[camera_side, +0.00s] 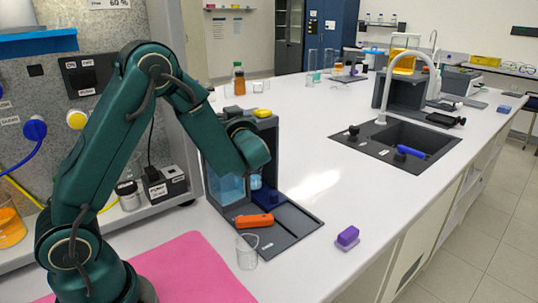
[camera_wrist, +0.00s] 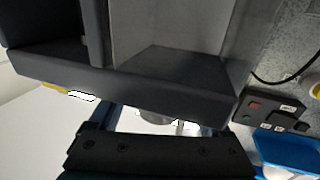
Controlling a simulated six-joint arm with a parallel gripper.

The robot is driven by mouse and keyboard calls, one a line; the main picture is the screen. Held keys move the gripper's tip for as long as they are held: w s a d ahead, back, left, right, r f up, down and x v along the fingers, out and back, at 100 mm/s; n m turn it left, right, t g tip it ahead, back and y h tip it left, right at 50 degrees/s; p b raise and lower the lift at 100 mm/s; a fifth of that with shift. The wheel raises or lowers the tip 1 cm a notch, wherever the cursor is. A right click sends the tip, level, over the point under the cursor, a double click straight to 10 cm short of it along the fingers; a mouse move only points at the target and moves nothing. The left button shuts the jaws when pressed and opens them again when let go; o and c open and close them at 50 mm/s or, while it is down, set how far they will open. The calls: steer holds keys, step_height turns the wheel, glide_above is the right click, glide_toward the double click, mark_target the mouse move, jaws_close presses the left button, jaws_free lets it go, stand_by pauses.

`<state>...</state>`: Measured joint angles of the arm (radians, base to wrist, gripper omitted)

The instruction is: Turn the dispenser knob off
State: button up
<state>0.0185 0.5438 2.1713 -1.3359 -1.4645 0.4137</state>
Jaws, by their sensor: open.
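The dispenser (camera_side: 268,124) is a dark housing with a blue, clear-walled tank, standing on a dark tray on the white bench. My arm crosses in front of its upper part in the side view and hides my fingertips there. In the wrist view a dark housing with open compartments (camera_wrist: 120,80) fills the upper part. My gripper (camera_wrist: 145,118) is open below its edge. A rounded grey part (camera_wrist: 157,116) shows between the fingers; I cannot tell whether it is the dispenser knob, or whether the fingers touch it. The knob's setting cannot be made out.
An orange-handled item (camera_side: 254,220) lies on the tray (camera_side: 290,232), with a clear cup (camera_side: 247,252) in front. A purple block (camera_side: 347,236) sits to the right. A black switch box (camera_side: 165,185) stands left. The sink (camera_side: 395,147) is farther back; bench between is clear.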

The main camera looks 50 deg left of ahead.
jaws_close()
steer(key=shift+s+a+n+g, duration=0.1)
steer(key=shift+s+n+g, duration=0.1)
steer(key=shift+n+g, duration=0.85)
steer(key=shift+s+d+n+g, duration=0.1)
steer(key=shift+s+n+g, duration=0.3)
steer(key=shift+g, duration=1.1)
steer(key=shift+s+a+n+g, duration=0.1)
steer(key=shift+n+g, duration=0.85)
steer(key=shift+g, duration=0.3)
jaws_free()
steer(key=shift+w+d, duration=0.2)
steer(key=shift+d, duration=1.1)
steer(key=shift+w+d, duration=0.2)
steer(key=shift+d, duration=1.1)
